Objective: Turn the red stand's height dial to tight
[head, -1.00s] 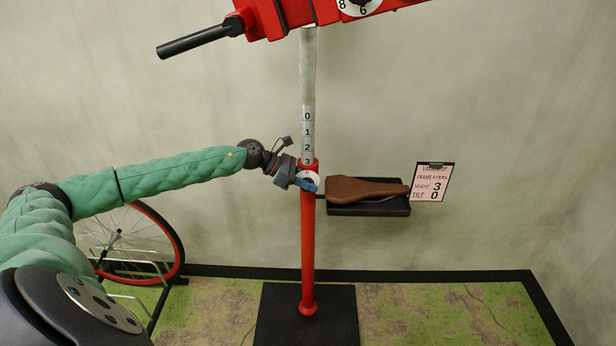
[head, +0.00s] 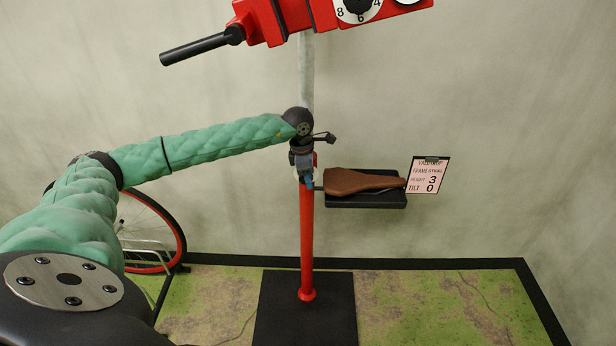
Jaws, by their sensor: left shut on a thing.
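The red stand has a red lower post (head: 307,235), a pale upper tube (head: 307,75) and a red clamp head (head: 285,18) on top. My left gripper (head: 307,180) points down in front of the collar at the top of the red post. It is shut on the height dial there. The gripper hides the dial face and the scale numbers, so the dial's setting cannot be read. A small blue part shows at the fingertips. My right gripper is out of view.
A brown saddle (head: 355,181) lies on a black shelf (head: 367,201) right of the post, close to the gripper. A card (head: 428,175) there reads height 3, tilt 0. A red-rimmed wheel (head: 180,235) stands at left. The black base (head: 305,315) is on the floor.

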